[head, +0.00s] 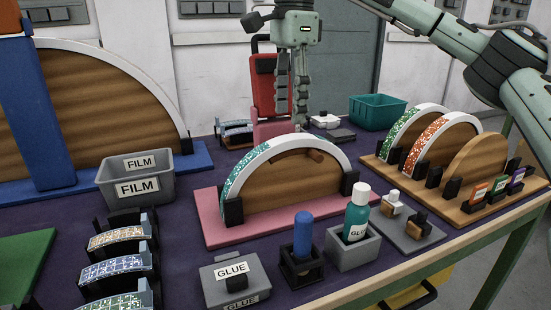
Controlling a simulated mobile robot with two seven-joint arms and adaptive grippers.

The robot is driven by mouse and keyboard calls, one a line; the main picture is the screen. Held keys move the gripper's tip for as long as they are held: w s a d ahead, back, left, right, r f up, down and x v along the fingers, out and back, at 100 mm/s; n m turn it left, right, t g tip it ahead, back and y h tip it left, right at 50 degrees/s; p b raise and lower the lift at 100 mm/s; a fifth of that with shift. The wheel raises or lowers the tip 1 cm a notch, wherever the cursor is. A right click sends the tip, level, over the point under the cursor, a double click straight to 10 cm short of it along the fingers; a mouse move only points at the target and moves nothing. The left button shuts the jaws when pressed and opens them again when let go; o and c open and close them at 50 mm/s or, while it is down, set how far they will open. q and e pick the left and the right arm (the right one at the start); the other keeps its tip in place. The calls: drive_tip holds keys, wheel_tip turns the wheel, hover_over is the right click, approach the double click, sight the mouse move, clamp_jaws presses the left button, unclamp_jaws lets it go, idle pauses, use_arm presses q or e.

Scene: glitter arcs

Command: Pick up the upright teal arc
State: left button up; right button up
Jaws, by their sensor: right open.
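A teal glitter arc (238,178) lies along the left side of a white arch band, over a wooden half-round form on a pink board (209,222). More teal glitter shows on the band's right part. Another teal-looking arc (118,303) is at the front of the left rack, partly cut off by the frame. My right gripper (292,118) points down above and seemingly behind the top of the arch. Its two fingers are open with a narrow, empty gap. The exact depth between them and the arch is unclear. My left gripper is out of view.
Grey FILM bin (136,178) stands left. A teal glue bottle (357,212), blue cylinder (303,235) and grey GLUE box (235,280) stand in front. A wooden board (463,207) with green and orange glitter arches is right. A red object (263,78) rises behind the gripper.

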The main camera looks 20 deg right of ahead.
sight(293, 136)
drive_tip(key=shift+s+d+f+b, duration=0.15)
drive_tip(key=shift+f+b, duration=0.1)
drive_tip(key=shift+f, duration=0.35)
drive_tip(key=shift+s+d+f+b, duration=0.15)
drive_tip(key=shift+f+b, duration=0.1)
drive_tip(key=shift+f, duration=0.3)
drive_tip(key=f, duration=0.1)
drive_tip(key=f+b, duration=0.1)
drive_tip(key=f, duration=0.1)
drive_tip(key=shift+s+a+f, duration=0.15)
drive_tip(key=shift+s, duration=0.05)
drive_tip(key=shift+f, duration=0.8)
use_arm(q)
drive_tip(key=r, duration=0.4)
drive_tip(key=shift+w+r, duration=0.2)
use_arm(e)
drive_tip(key=shift+w, duration=0.1)
clamp_jaws()
